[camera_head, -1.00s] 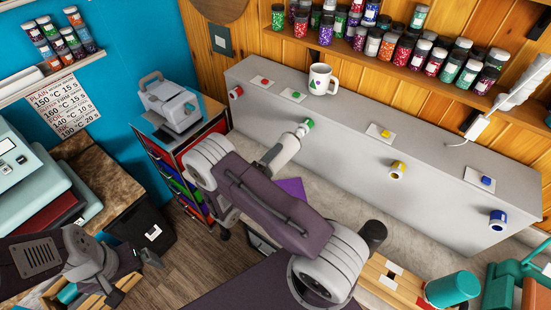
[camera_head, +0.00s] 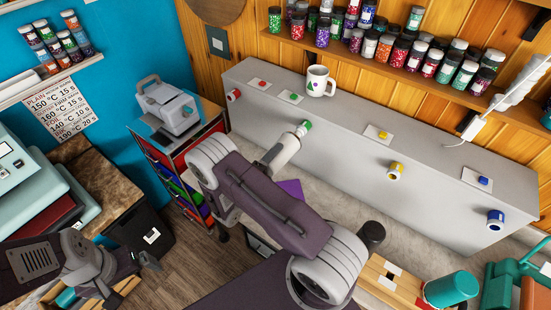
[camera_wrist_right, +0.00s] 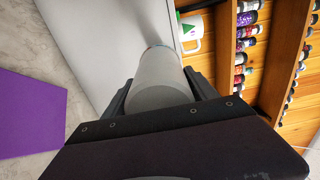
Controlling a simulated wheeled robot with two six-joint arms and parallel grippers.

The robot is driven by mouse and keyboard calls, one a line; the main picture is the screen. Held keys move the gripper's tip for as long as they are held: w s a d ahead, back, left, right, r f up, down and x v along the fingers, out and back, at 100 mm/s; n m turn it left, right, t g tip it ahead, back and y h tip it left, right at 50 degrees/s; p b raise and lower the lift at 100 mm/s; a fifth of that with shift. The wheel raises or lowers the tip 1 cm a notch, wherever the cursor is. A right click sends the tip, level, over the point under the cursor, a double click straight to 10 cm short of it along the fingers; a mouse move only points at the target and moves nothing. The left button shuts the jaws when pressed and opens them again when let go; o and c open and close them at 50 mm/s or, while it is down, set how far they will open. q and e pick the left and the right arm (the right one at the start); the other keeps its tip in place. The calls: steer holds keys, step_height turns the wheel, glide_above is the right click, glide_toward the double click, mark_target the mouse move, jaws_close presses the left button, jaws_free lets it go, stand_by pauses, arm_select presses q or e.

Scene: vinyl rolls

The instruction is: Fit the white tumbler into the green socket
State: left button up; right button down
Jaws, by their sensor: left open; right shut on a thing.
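The white tumbler (camera_head: 281,153) is held lengthwise by my right gripper (camera_head: 264,164), its far end at the green socket (camera_head: 307,126) on the front of the grey bench box. Only a green edge of the socket shows past the tumbler. In the right wrist view the tumbler (camera_wrist_right: 158,75) lies between the shut fingers of my right gripper (camera_wrist_right: 160,98) and points at the grey wall. I cannot tell how deep it sits, and the socket is hidden there. My left gripper (camera_head: 138,270) is open and empty at the lower left, far from the tumbler.
Red (camera_head: 234,95), yellow (camera_head: 395,171) and blue (camera_head: 496,220) sockets stick out of the grey box (camera_head: 345,140). A white mug (camera_head: 318,81) stands on top. A drawer cart (camera_head: 180,155) stands left; a teal cylinder (camera_head: 452,289) lies at lower right.

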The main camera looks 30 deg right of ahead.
stand_by(0.7)
steer(key=shift+c, duration=2.2)
jaws_free()
steer(key=shift+o, duration=1.3)
steer(key=shift+d, duration=0.15)
steer(key=shift+w+d, duration=0.1)
steer(key=shift+w, duration=0.05)
steer(key=shift+o, duration=0.9)
steer(key=shift+f, duration=0.1)
steer(key=shift+a, duration=0.2)
